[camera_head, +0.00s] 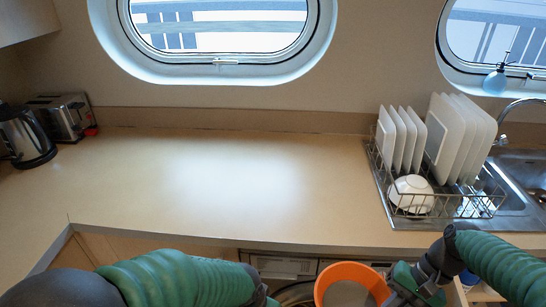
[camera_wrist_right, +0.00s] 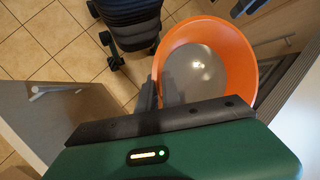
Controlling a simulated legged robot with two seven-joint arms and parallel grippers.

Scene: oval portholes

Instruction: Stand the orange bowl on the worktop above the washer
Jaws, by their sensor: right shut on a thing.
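The orange bowl (camera_head: 347,271) is at the bottom of the head view, in front of and below the worktop's front edge. The worktop (camera_head: 210,185) is pale and bare in the middle. The washer (camera_head: 285,266) shows only its upper front under the worktop edge. My left arm enters at lower left, and its gripper is out of frame.
A dish rack (camera_head: 436,208) with white plates and a white bowl (camera_head: 411,193) stands at right beside the sink (camera_head: 530,175). A kettle (camera_head: 26,135) and toaster (camera_head: 62,117) stand at far left. An open door panel (camera_wrist_right: 45,120) shows in the wrist view.

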